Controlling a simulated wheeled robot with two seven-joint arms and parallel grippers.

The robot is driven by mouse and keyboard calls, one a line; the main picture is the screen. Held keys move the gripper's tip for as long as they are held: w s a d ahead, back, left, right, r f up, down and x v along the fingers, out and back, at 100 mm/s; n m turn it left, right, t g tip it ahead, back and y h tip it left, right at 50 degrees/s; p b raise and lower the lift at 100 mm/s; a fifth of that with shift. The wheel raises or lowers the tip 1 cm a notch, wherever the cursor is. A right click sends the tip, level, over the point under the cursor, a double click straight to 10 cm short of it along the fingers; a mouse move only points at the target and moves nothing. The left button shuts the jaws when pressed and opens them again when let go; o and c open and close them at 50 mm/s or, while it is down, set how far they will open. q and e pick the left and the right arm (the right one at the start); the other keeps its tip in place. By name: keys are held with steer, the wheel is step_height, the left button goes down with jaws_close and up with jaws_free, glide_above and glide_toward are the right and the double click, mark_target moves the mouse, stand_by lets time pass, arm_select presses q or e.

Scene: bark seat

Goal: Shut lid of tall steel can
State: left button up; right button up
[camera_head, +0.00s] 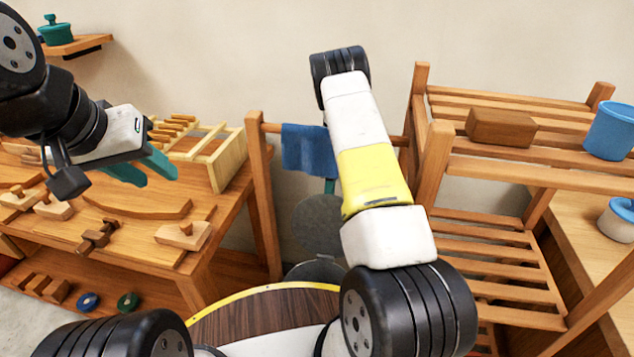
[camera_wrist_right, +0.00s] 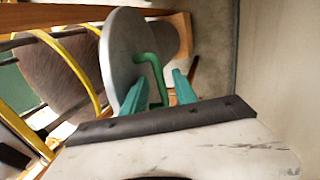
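The tall steel can (camera_head: 317,270) stands beyond my right arm in the head view; only part of its grey rim shows. Its round grey lid (camera_head: 317,224) is raised, tilted steeply above the rim. The lid (camera_wrist_right: 122,55) also shows in the right wrist view, with a green bent handle (camera_wrist_right: 153,72) on its face. My right gripper (camera_wrist_right: 160,92) has its teal fingers apart, with the handle between or just beyond them; contact cannot be told. In the head view my right arm hides most of that gripper. My left gripper (camera_head: 143,170) is open and empty over the workbench.
A wooden workbench (camera_head: 130,225) with wooden tools stands at left. A blue cloth (camera_head: 307,150) hangs on a rail behind the lid. A slatted wooden rack (camera_head: 490,240) stands at right, holding a wooden block (camera_head: 500,128) and a blue container (camera_head: 610,132). The wall is close behind.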

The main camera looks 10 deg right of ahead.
steer(key=shift+c, duration=0.2)
jaws_close()
stand_by(1.1)
